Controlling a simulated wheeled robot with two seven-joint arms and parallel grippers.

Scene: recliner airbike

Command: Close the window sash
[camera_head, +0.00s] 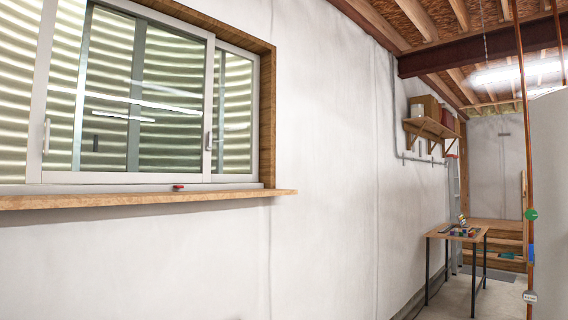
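A white-framed sliding window (126,179) is set in the wall at the left of the head view. A large front sash (42,105) fills most of the visible opening, with a light pull handle (46,137) on its left stile. A narrower pane (237,110) sits at the right, with another handle (209,141) near where the two meet. Darker vertical bars show through the large glass. I cannot tell how far the sash stands from its jamb, as the window's left end is cut off. Neither of my grippers is in view.
A wooden sill (130,199) juts out below the window, with a small red object (178,187) at its back. The white wall (320,170) right of it is bare. Farther off are a small table (455,234) with colourful items, a wall shelf (431,128) and copper pipes (528,150).

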